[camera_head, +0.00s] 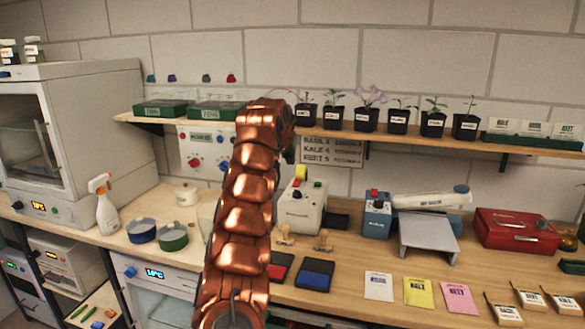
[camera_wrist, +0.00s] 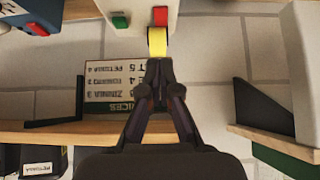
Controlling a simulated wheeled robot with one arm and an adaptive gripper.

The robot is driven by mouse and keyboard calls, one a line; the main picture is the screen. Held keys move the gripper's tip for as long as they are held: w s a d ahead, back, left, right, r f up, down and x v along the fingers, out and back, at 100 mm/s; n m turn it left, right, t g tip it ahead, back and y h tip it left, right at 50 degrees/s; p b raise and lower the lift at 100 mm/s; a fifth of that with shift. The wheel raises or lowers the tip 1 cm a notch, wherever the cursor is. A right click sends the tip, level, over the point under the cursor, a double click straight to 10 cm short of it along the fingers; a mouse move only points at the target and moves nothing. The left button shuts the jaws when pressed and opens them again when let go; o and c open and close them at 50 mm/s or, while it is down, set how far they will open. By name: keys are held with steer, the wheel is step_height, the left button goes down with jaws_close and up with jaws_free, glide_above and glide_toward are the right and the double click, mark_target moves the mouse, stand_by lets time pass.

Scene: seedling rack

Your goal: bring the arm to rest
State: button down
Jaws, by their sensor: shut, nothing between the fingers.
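My copper-coloured arm rises through the middle of the head view, bent near the shelf. Its gripper end is mostly hidden behind the arm there. In the wrist view, my gripper (camera_wrist: 157,66) is shut and empty, its dark fingertips meeting just below a yellow piece of a white machine in the picture. A sign board with printed lines (camera_wrist: 110,82) shows behind and left of the fingers. Whether the fingertips touch anything I cannot tell for sure.
A wall shelf (camera_head: 480,145) carries several potted seedlings close to my arm's bend. The bench (camera_head: 345,305) holds a white machine (camera_head: 300,205), a blue device (camera_head: 376,215), a red box (camera_head: 515,230), stamps and seed packets. A spray bottle (camera_head: 106,208) stands left.

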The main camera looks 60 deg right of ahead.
steer(key=shift+s+a+r, duration=0.2)
steer(key=shift+a+r, duration=0.2)
steer(key=shift+a, duration=0.15)
steer(key=w+a+n+t+y, duration=0.1)
steer(key=w+a+n+y, duration=0.15)
steer(key=w+a, duration=0.5)
steer(key=w+a+n+t+y, duration=0.1)
steer(key=w+a+n+y, duration=0.2)
steer(key=a, duration=0.8)
steer(key=s+a+f+n+y, duration=0.1)
steer(key=a+n, duration=0.2)
steer(key=a, duration=0.9)
steer(key=s+a+f+n+y, duration=0.1)
steer(key=s+a+n, duration=0.1)
steer(key=a, duration=1)
steer(key=s+a+f+n+g, duration=0.2)
steer(key=s+a+f, duration=0.3)
steer(key=s+a, duration=0.45)
steer(key=s+a+f+n+g, duration=0.2)
steer(key=s+a+f, duration=0.35)
steer(key=s, duration=0.75)
steer(key=s+a+f+g, duration=0.1)
steer(key=s+f, duration=0.1)
steer(key=s, duration=0.5)
steer(key=s+a+f+g, duration=0.1)
steer(key=s+a+f, duration=0.1)
steer(key=s, duration=0.5)
steer(key=shift+s+a+f, duration=0.15)
steer(key=shift+s+f, duration=0.05)
steer(key=shift+f, duration=0.4)
